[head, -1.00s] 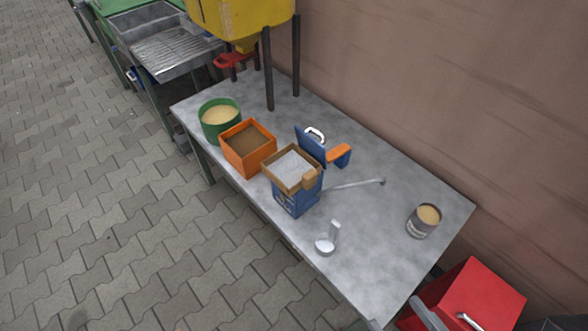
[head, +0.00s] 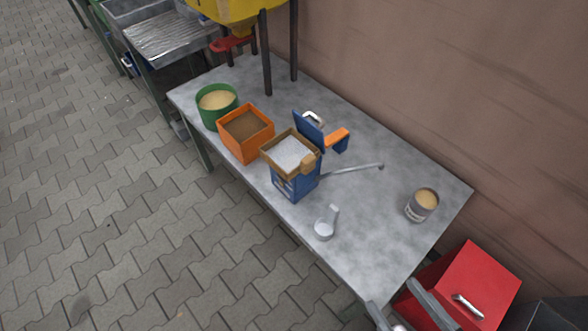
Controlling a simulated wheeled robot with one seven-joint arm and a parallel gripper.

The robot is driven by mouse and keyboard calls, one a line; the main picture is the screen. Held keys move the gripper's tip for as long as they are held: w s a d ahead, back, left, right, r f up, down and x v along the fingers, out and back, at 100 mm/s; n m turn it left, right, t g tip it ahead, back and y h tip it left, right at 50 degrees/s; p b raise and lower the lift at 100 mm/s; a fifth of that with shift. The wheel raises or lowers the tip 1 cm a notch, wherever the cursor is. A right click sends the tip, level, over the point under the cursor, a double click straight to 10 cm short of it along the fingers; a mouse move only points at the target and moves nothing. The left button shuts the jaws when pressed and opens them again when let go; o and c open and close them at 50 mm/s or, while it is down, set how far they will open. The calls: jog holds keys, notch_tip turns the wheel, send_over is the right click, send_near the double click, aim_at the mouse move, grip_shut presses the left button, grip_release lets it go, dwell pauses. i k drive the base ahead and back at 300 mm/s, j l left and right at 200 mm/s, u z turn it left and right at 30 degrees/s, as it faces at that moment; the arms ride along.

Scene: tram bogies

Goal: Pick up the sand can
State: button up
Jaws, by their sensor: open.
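The sand can (head: 421,205) is a small grey can with a pale label, filled with tan sand. It stands upright near the right end of the grey table (head: 370,235), with clear tabletop around it. My gripper (head: 391,296) shows only in part at the bottom edge of the head view, as two grey fingers spread apart. It is open and empty, near the table's front right corner and apart from the can. The rest of it is cut off by the frame.
A small scoop (head: 325,226), a blue box with pale contents (head: 295,185), an orange box (head: 240,148), a green tub (head: 208,115) and a thin metal rod (head: 352,170) are on the table. A red box (head: 478,275) stands beyond its right end; a wall runs behind.

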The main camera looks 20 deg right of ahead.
aim_at(424, 201)
jog(key=j+z, duration=0.65)
jog(key=k+j, duration=0.05)
